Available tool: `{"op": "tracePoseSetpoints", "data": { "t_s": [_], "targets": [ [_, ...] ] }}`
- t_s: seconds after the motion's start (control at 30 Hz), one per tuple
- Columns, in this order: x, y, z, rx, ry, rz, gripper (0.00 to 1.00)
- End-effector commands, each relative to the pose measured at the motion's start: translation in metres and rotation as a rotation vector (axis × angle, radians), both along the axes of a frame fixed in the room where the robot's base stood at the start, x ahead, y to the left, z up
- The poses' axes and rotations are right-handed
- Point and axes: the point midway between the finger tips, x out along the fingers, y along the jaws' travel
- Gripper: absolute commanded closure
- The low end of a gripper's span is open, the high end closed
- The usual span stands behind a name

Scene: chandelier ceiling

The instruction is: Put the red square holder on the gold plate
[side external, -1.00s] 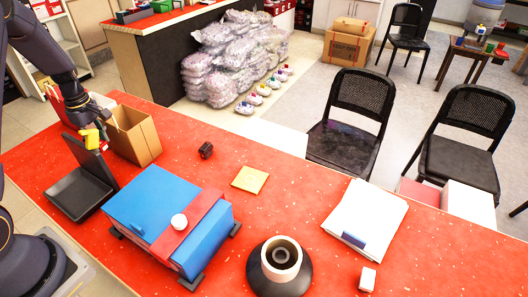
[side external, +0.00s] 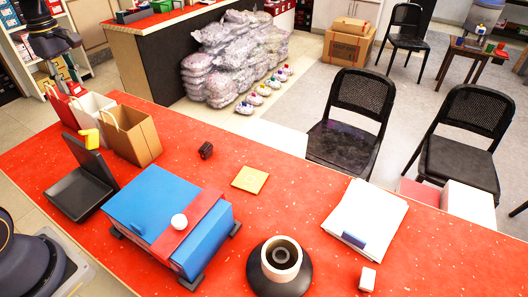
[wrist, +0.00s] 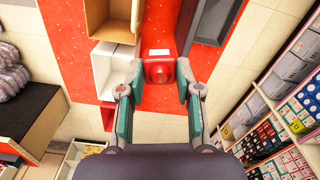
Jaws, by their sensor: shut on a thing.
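The gold plate (side external: 250,179) is a flat yellow square lying on the red table, right of the blue box. My gripper (wrist: 160,78) is shut on the red square holder (wrist: 160,70), which sits between its two fingertips in the wrist view. In the side view my gripper (side external: 58,82) is at the far left, by the bags at the table's end and well away from the plate. The holder is too small to make out clearly there.
A brown bag (side external: 137,138), a white bag (side external: 92,108) and a red bag (side external: 62,106) stand at the table's left end. A black folding object (side external: 78,195), a blue box (side external: 150,205) and a small dark block (side external: 206,150) are nearby. Table around the plate is clear.

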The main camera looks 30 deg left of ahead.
Motion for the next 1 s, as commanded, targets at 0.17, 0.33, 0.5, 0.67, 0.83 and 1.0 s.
{"op": "tracePoseSetpoints", "data": {
  "t_s": [0.17,0.33,0.5,0.67,0.83,1.0],
  "targets": [
    [0.024,-0.032,-0.027,-0.005,0.002,-0.089,0.92],
    [0.055,-0.094,-0.056,-0.005,0.002,-0.249,0.92],
    [0.075,-0.186,-0.087,-0.005,0.004,-0.471,0.92],
    [0.072,-0.276,-0.112,-0.004,0.003,-0.687,0.92],
    [0.052,-0.349,-0.127,-0.002,0.001,-0.875,0.92],
    [0.040,-0.389,-0.132,-0.001,-0.001,-0.983,0.92]
  ]
}}
